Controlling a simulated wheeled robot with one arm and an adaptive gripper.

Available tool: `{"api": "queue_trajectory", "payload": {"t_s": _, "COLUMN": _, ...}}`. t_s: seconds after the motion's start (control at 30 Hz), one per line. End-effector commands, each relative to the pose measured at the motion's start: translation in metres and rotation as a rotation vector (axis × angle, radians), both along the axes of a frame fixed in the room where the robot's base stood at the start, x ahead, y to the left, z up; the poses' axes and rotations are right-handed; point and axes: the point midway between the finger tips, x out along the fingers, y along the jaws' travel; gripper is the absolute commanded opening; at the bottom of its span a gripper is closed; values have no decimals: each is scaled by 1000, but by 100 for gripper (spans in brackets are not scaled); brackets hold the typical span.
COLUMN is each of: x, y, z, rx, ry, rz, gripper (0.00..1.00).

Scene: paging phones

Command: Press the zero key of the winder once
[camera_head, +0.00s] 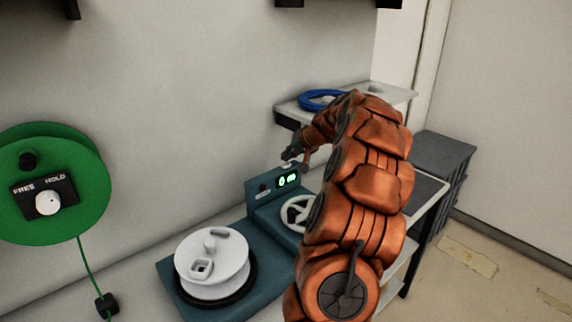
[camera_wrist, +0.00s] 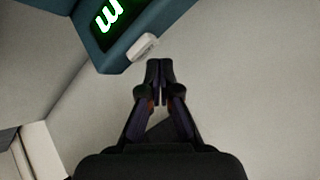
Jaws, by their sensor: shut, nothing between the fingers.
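The winder is a teal machine (camera_head: 222,251) with a white reel (camera_head: 212,262) on its base and an upright housing with a green lit display (camera_head: 288,180). A small pale key (camera_wrist: 142,47) sits at the housing's edge beside the display in the wrist view; its marking is too small to read. My gripper (camera_head: 290,155) is shut and empty just above the housing's top. In the wrist view my gripper's tips (camera_wrist: 159,68) are close beside the key, seemingly a little apart from it; I cannot tell the depth of the gap.
A green reel (camera_head: 52,184) with a FREE/HOLD knob hangs on the left wall. A shelf (camera_head: 398,93) with a blue coil (camera_head: 319,99) is behind my arm. A dark cabinet (camera_head: 446,153) stands right.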

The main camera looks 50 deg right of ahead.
Motion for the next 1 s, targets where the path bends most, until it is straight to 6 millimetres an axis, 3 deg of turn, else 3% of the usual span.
{"api": "queue_trajectory", "payload": {"t_s": 0.47, "x": 0, "y": 0, "z": 6, "rx": -1, "ry": -1, "rz": 1, "gripper": 0}}
{"api": "queue_trajectory", "payload": {"t_s": 1.0, "x": 0, "y": 0, "z": 48, "rx": -2, "ry": -1, "rz": 0, "gripper": 0}}
